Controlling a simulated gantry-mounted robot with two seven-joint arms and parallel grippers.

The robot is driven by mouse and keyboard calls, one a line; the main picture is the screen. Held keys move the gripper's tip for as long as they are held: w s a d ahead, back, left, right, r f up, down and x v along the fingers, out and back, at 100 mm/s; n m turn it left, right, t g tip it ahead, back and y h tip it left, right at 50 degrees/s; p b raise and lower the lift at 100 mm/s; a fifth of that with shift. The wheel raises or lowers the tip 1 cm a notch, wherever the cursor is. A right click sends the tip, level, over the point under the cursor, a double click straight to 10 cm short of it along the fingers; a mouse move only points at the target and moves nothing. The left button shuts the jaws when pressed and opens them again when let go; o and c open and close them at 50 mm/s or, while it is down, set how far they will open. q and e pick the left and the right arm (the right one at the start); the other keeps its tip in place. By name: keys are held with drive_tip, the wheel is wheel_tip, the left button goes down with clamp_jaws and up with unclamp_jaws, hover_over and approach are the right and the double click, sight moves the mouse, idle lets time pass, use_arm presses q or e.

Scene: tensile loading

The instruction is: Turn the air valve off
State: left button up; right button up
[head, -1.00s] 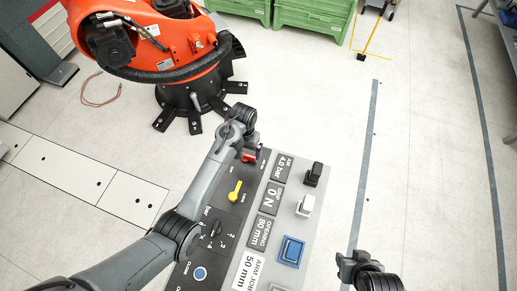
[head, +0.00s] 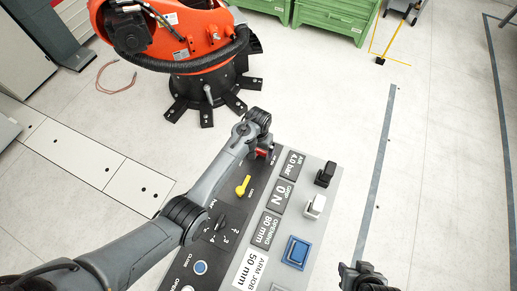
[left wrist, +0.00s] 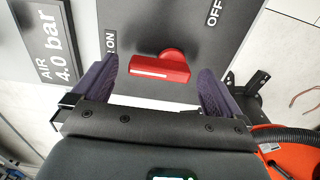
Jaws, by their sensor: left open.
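The red air valve handle (left wrist: 160,67) is on the dark panel. In the left wrist view its bar points left, towards the ON label (left wrist: 111,43); an OFF label (left wrist: 214,13) is at the upper right. My left gripper (left wrist: 158,80) is open, with one finger on each side of the handle and gaps to both. In the head view the left gripper (head: 262,148) is at the panel's far end, and the red handle (head: 262,154) shows partly beneath it. My right gripper (head: 358,272) is at the bottom, right of the panel; its fingers are unclear.
The control panel (head: 325,200) carries a yellow lever (head: 243,186), a black knob (head: 221,226), several buttons and readouts; AIR shows 4.0 bar (head: 293,164). An orange robot (head: 190,45) stands behind it. Green crates (head: 332,18) are at the back. The floor to the right is clear.

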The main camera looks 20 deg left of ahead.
use_arm(q)
drive_tip(key=shift+f, duration=0.35)
drive_tip(key=shift+c, duration=0.2)
drive_tip(key=c, duration=1)
drive_tip(key=shift+r, duration=0.1)
